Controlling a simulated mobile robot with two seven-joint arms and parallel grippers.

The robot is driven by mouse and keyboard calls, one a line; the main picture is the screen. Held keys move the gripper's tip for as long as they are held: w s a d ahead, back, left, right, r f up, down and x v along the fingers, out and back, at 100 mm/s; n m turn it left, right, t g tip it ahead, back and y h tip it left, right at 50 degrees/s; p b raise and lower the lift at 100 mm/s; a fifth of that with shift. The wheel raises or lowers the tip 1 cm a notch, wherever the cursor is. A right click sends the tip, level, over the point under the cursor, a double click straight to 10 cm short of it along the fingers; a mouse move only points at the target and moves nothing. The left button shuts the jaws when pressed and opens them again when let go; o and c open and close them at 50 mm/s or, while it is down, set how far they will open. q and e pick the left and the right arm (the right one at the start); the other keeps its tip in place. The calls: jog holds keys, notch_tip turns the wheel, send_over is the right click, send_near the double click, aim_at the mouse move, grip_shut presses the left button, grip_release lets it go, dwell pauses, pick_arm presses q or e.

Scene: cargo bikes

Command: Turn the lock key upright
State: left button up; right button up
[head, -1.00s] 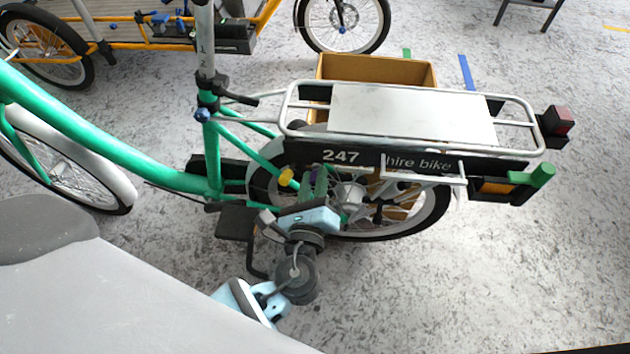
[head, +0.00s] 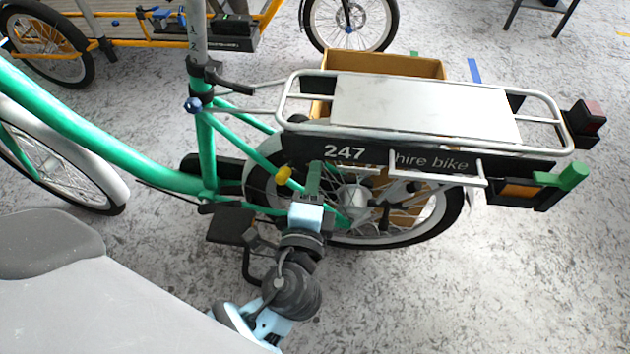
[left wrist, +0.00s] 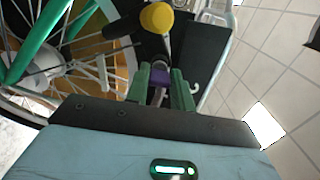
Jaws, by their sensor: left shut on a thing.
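A green and white bike fills the middle of the head view, with a black "247 hire bike" panel (head: 430,160) under its rear rack. My left gripper (head: 314,178) is at the rear wheel, just below that panel. In the left wrist view its green fingers (left wrist: 161,84) are shut on a small purple piece, which looks like the lock key (left wrist: 159,75). The key sits at the end of a dark lock part, and its exact angle is hard to tell. In the head view the fingers hide it. My right gripper is not in view.
A yellow knob (head: 283,175) on a black stem sits just left of my left gripper and also shows in the left wrist view (left wrist: 156,18). The rear wheel spokes and frame tubes are close by. A cardboard box (head: 385,65) stands behind the rack. The floor at right is clear.

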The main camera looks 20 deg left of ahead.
pick_arm(q)
jog(key=shift+f+n, duration=0.1)
jog(key=shift+n, duration=0.4)
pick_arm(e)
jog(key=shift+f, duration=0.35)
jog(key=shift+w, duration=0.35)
pick_arm(q)
jog(key=o, duration=1)
jog(key=shift+s, duration=0.1)
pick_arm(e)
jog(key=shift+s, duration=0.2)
pick_arm(q)
jog(key=v, duration=0.7)
jog(key=shift+s+d, duration=0.1)
jog(key=shift+s, duration=0.2)
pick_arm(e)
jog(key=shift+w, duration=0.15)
